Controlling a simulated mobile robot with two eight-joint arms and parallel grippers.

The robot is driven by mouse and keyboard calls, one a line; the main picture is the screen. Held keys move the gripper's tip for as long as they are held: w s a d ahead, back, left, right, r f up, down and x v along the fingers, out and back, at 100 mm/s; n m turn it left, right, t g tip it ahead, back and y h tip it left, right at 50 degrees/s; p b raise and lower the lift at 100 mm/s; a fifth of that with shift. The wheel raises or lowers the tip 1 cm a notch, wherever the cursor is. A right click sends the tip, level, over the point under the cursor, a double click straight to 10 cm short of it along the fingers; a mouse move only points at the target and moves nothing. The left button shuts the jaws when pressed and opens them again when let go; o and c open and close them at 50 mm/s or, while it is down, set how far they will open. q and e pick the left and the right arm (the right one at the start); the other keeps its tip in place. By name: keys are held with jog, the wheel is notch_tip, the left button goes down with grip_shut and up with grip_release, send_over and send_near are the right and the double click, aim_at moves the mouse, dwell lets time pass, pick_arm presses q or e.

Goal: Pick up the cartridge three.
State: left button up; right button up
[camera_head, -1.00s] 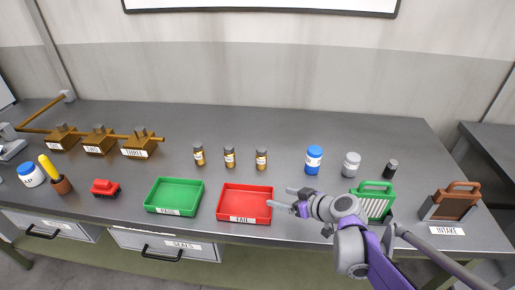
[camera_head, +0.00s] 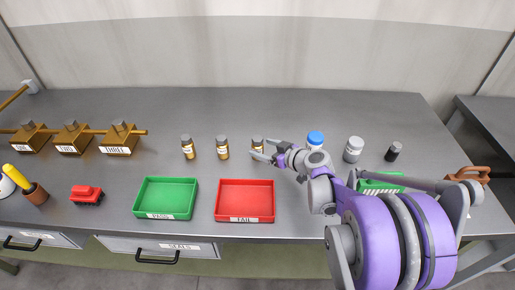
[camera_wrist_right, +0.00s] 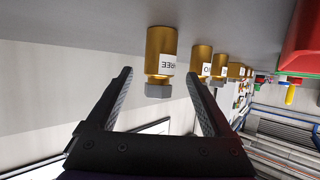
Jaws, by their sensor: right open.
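Cartridge three (camera_head: 257,144) is a small amber cylinder with a grey cap and a white label, upright on the grey bench behind the red tray. In the right wrist view it appears inverted, and its label reads THREE (camera_wrist_right: 161,52). My right gripper (camera_head: 260,149) is open and empty, pointing left at it. In the right wrist view, the gripper (camera_wrist_right: 159,74) has the cartridge in line between its fingertips; I cannot tell if they have passed around it. Two like cartridges stand to its left, the middle one (camera_head: 222,147) and the far one (camera_head: 188,147). My left gripper is not in view.
The green tray (camera_head: 166,215) and red FAIL tray (camera_head: 245,219) lie in front. A blue-capped jar (camera_head: 315,139), a grey jar (camera_head: 353,150) and a black vial (camera_head: 394,151) stand to the right, the first close to my arm. Brass blocks (camera_head: 118,139) stand left.

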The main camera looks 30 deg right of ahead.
aim_at(261, 147)
jog(key=x, duration=0.4)
jog(key=shift+s, duration=0.1)
grip_shut()
dwell(0.3)
